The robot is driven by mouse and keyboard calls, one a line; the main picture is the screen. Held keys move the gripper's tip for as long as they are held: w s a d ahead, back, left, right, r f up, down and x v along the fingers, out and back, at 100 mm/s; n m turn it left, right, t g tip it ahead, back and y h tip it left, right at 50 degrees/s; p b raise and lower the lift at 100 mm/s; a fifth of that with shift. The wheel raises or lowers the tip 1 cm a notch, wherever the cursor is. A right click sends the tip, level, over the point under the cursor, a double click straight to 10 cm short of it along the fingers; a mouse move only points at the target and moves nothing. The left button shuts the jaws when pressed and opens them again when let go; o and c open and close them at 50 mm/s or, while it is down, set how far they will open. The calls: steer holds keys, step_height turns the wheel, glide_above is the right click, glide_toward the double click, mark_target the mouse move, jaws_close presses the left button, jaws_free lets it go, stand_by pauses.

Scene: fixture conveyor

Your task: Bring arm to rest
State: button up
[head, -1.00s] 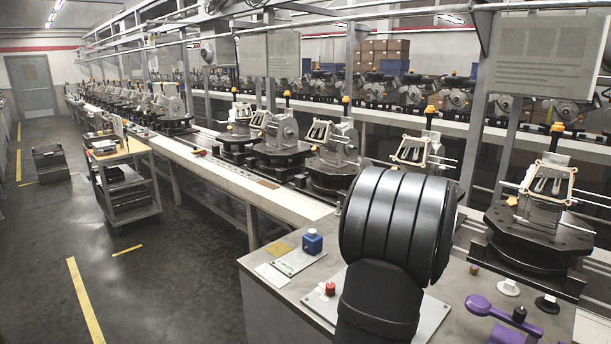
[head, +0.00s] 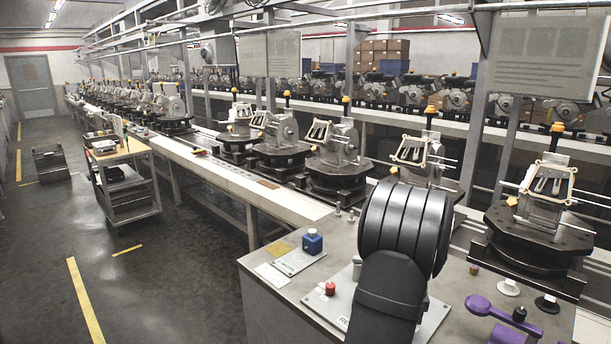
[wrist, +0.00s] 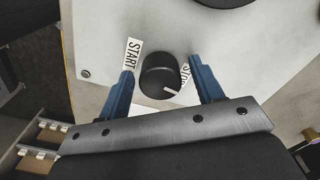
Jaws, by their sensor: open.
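My gripper (wrist: 164,88) shows in the wrist view with its two blue fingers spread apart. A black round knob (wrist: 160,75) with a white pointer line lies between the fingers in the picture, with a gap on each side. I cannot tell how far above it the fingers are. A START label (wrist: 132,54) is left of the knob, and a STOP label (wrist: 185,74), partly hidden, is right of it. In the head view my dark arm fills the lower middle, and my gripper is hidden there.
The grey bench (head: 262,290) carries a blue button box (head: 313,242), a red button (head: 330,288) and a purple clamp (head: 505,318). Black round fixtures (head: 338,175) line the conveyor behind. A cart (head: 125,180) stands on the floor at left, with open floor around it.

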steer(key=n, duration=0.4)
steer(key=shift+f+n, duration=0.25)
steer(key=shift+n, duration=0.05)
steer(key=n, duration=0.4)
steer(key=shift+n, duration=0.4)
steer(key=n, duration=0.4)
steer(key=shift+n, duration=2.2)
